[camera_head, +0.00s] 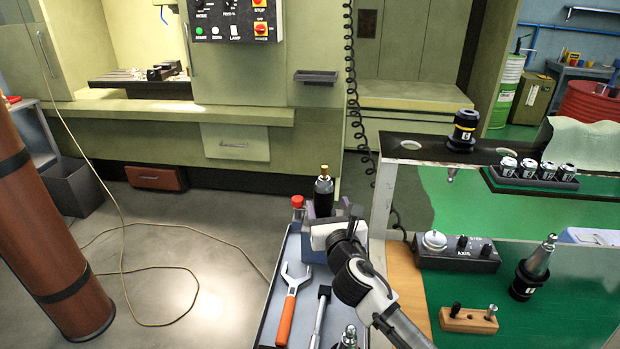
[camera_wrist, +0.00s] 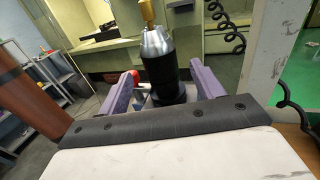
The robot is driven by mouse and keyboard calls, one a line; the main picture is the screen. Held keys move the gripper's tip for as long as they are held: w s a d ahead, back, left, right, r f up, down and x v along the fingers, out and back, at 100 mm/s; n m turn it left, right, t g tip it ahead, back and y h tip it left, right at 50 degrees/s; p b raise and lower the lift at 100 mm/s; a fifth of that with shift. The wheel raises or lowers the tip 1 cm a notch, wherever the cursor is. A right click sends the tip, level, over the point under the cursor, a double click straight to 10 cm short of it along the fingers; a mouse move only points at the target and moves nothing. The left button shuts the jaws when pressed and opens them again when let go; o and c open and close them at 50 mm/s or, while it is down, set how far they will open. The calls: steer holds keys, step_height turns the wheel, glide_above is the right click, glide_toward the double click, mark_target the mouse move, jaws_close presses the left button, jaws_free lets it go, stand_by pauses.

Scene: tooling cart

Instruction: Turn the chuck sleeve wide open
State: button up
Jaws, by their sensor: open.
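The chuck (camera_head: 323,188) stands upright at the far end of the grey tray, with a black sleeve and a brass-coloured tip. In the wrist view its black sleeve (camera_wrist: 165,78) and silver nose stand between the two purple fingers. My gripper (camera_wrist: 165,84) is open, with a gap showing on each side of the sleeve. It reaches the chuck from the near side in the head view (camera_head: 324,210). The chuck's lower part is hidden by my gripper.
An orange-handled wrench (camera_head: 288,305) and a metal-shafted tool (camera_head: 319,316) lie in the tray (camera_head: 266,322). A red-capped bottle (camera_head: 298,205) stands just left of the chuck. A white-framed bench (camera_head: 381,205) with a green mat borders the right side.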

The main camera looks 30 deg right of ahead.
mark_target(322, 188)
steer(key=shift+w+d+r+p, duration=0.1)
steer(key=shift+w+r+p, duration=0.15)
steer(key=shift+w, duration=0.15)
steer(key=shift+w+d+r+p, duration=0.1)
steer(key=shift+w+p, duration=0.15)
steer(key=shift+w, duration=0.1)
steer(key=shift+p+x, duration=1.25)
steer(key=shift+x, duration=1.8)
steer(key=shift+s+f, duration=0.1)
steer(key=shift+f, duration=0.05)
steer(key=c, duration=1)
steer(key=shift+n+y+b, duration=0.3)
steer(key=shift+y+b, duration=0.1)
